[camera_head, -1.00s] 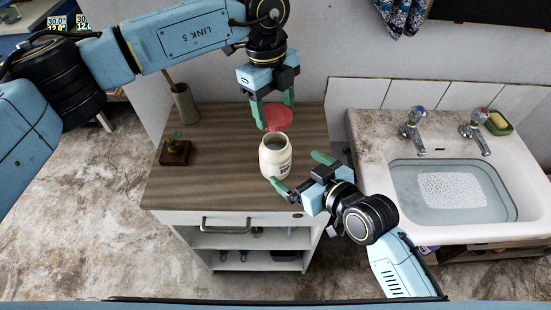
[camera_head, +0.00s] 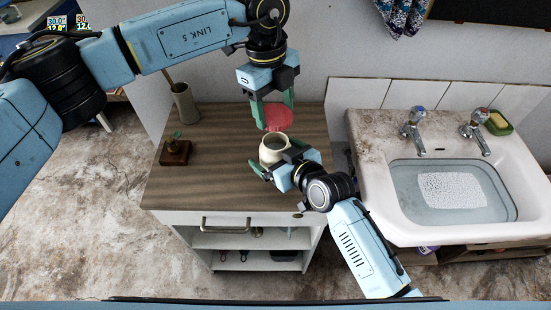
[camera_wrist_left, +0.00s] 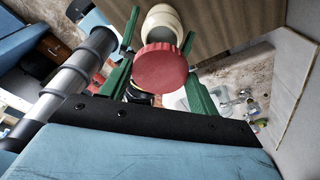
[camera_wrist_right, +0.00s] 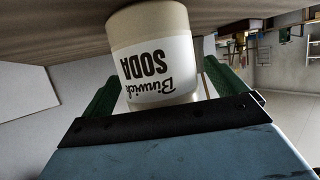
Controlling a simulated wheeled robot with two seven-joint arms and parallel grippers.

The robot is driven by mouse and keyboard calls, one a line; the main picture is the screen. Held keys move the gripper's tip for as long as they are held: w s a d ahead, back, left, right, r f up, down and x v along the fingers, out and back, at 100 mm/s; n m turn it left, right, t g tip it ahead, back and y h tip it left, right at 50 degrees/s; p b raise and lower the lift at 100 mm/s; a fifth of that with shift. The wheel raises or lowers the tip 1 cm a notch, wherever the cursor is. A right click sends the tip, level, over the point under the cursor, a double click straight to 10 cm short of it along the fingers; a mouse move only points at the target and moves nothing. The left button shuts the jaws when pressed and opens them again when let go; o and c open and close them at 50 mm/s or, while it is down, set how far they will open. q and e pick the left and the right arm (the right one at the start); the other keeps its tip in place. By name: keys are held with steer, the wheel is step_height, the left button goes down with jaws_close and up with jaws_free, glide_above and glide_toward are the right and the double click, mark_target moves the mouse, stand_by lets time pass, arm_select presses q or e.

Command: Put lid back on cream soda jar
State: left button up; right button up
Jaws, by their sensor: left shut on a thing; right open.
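The cream soda jar (camera_head: 274,146) stands upright and open on the wooden cabinet top. Its label, reading "Binwich SODA", shows upside down in the right wrist view (camera_wrist_right: 157,68). The red lid (camera_head: 278,117) is held by my left gripper (camera_head: 273,112), above and behind the jar's mouth. In the left wrist view the red lid (camera_wrist_left: 160,68) sits between the green fingers, with the jar (camera_wrist_left: 162,24) beyond it. My right gripper (camera_head: 272,168) is open, its green fingers on either side of the jar's front. Whether they touch it I cannot tell.
A white sink (camera_head: 372,213) with two taps is at the right. The cabinet top's front left is clear.

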steer(key=c, duration=1.5)
arm_select(q)
glide_above(275, 141)
steer(key=shift+w+f, duration=0.15)
steer(key=shift+f, duration=2.35)
arm_select(e)
steer(key=shift+o, duration=0.2)
arm_select(q)
steer(key=shift+a+f, duration=0.1)
steer(key=shift+f, duration=0.8)
steer(key=shift+f, duration=0.55)
arm_select(e)
steer(key=c, duration=0.5)
arm_select(q)
steer(key=m, duration=0.6)
steer(key=shift+m+g+y, duration=0.3)
steer(key=shift+y, duration=0.1)
steer(key=m+y, duration=0.1)
steer(key=m, duration=0.5)
steer(key=shift+d, duration=0.2)
